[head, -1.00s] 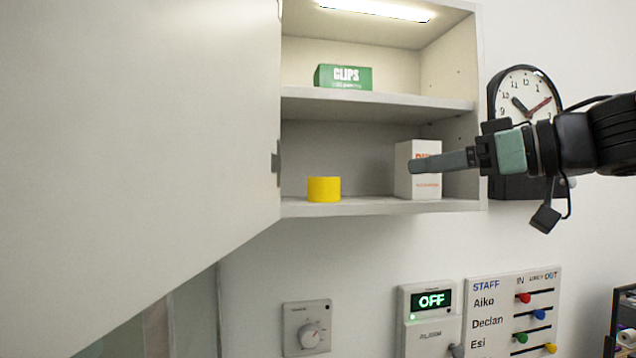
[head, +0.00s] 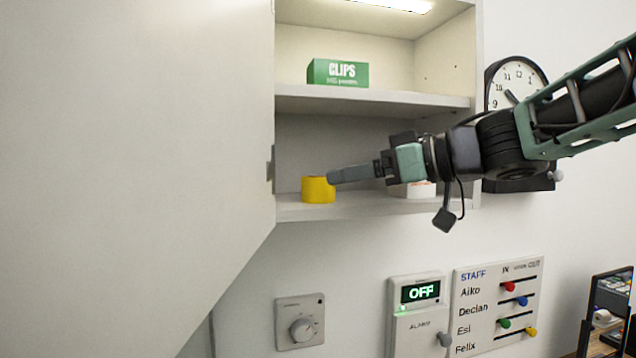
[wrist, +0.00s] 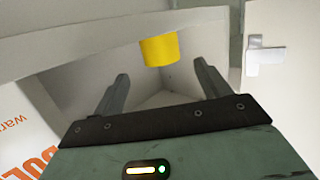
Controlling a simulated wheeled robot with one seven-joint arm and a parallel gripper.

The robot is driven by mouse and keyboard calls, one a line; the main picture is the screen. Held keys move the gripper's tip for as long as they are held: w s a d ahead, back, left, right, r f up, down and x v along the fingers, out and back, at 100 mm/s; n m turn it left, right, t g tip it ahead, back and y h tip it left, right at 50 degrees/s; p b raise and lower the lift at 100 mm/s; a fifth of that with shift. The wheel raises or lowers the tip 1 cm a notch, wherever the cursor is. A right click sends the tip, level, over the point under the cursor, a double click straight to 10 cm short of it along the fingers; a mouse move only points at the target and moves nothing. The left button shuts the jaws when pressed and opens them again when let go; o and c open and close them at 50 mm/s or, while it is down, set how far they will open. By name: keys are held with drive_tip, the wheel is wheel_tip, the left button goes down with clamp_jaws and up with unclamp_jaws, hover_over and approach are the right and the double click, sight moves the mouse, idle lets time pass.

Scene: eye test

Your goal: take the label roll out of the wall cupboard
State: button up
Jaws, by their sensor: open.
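The yellow label roll (head: 316,193) stands on the lower shelf of the wall cupboard (head: 370,101), towards its left side. My gripper (head: 334,177) reaches in from the right, and its fingertips overlap the roll's right edge in the head view. In the wrist view the roll (wrist: 159,49) lies beyond the fingertips, in line with the gap between the two spread fingers (wrist: 161,71). The gripper is open and empty. I cannot tell whether a finger touches the roll.
The cupboard door (head: 140,150) stands open at the left. A white box with orange print (head: 421,190) is on the lower shelf, mostly hidden behind my gripper. A green clips box (head: 338,73) is on the upper shelf. A clock (head: 514,88) hangs to the right.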

sight(318, 189)
drive_tip(key=p+x, duration=0.1)
drive_tip(key=x, duration=0.4)
drive_tip(key=shift+a+f+p, duration=0.2)
drive_tip(key=shift+a+p, duration=0.1)
drive_tip(key=shift+p, duration=0.1)
drive_tip(key=c, duration=1.1)
